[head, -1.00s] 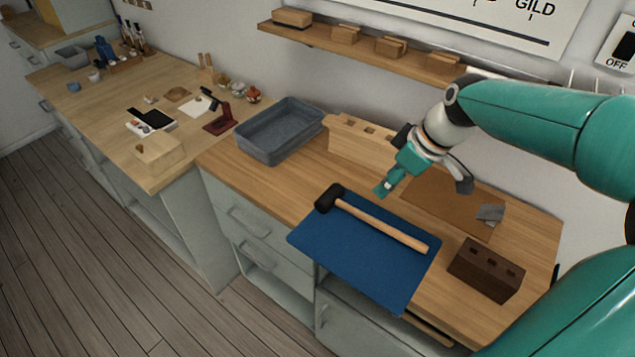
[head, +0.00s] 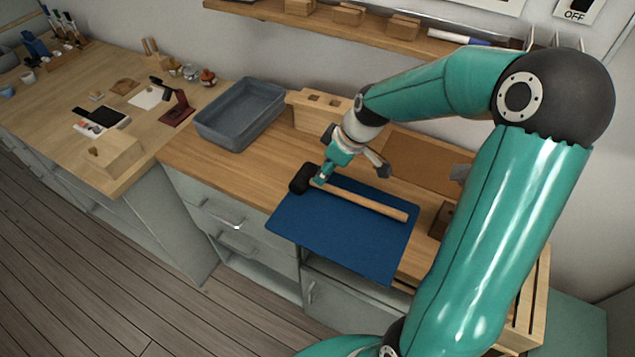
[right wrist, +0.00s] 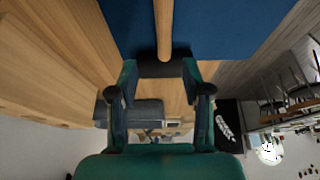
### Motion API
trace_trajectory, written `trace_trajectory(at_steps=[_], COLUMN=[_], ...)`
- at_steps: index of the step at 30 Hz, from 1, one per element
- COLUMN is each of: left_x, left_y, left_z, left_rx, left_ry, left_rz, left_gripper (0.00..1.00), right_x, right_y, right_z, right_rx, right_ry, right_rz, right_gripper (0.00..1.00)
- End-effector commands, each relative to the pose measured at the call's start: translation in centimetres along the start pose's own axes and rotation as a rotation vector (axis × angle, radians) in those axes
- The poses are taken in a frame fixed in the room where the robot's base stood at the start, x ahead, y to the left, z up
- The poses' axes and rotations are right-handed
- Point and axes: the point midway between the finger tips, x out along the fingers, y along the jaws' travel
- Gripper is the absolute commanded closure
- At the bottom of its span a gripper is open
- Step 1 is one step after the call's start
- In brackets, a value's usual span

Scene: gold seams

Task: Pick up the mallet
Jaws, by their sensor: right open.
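The mallet lies on the blue mat (head: 330,245), its black head (head: 299,182) at the mat's upper left corner and its wooden handle (head: 375,206) running right across the mat. My right gripper (head: 318,181) is at the mallet, next to the head where the handle starts. In the right wrist view my right gripper (right wrist: 160,74) is open, and the dark mallet head (right wrist: 162,69) shows between its fingertips, with the handle (right wrist: 163,25) leading away. I cannot tell whether the fingers touch it. My left gripper is not in view.
A grey tray (head: 240,115) and a wooden block with slots (head: 312,108) stand behind the mallet. A brown board (head: 420,161) lies to the right, with a dark brown block (head: 440,219) partly hidden by my arm. A shelf (head: 360,26) runs along the wall above.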

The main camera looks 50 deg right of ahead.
Motion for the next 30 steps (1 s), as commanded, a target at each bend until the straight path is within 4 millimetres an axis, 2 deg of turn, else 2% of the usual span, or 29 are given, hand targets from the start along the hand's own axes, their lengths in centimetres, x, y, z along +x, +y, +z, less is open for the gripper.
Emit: trace_trajectory(at_steps=[5,15,23,26,30], left_x=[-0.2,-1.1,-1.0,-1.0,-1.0], left_y=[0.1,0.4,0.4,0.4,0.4], left_z=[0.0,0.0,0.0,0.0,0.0], left_rx=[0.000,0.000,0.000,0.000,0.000], left_ry=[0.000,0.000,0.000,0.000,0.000], left_rz=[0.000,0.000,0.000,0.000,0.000], left_gripper=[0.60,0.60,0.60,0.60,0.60], right_x=[1.0,5.2,5.6,5.6,5.5], right_y=[-0.2,-0.6,-0.6,-0.6,-0.6], right_z=[0.1,0.5,0.5,0.5,0.5], right_rx=[-0.001,-0.003,-0.003,-0.003,-0.003], right_ry=[-0.002,-0.001,0.000,0.000,0.001], right_rz=[-0.003,-0.003,-0.001,-0.001,-0.001], right_gripper=[0.51,0.51,0.51,0.65,0.88])
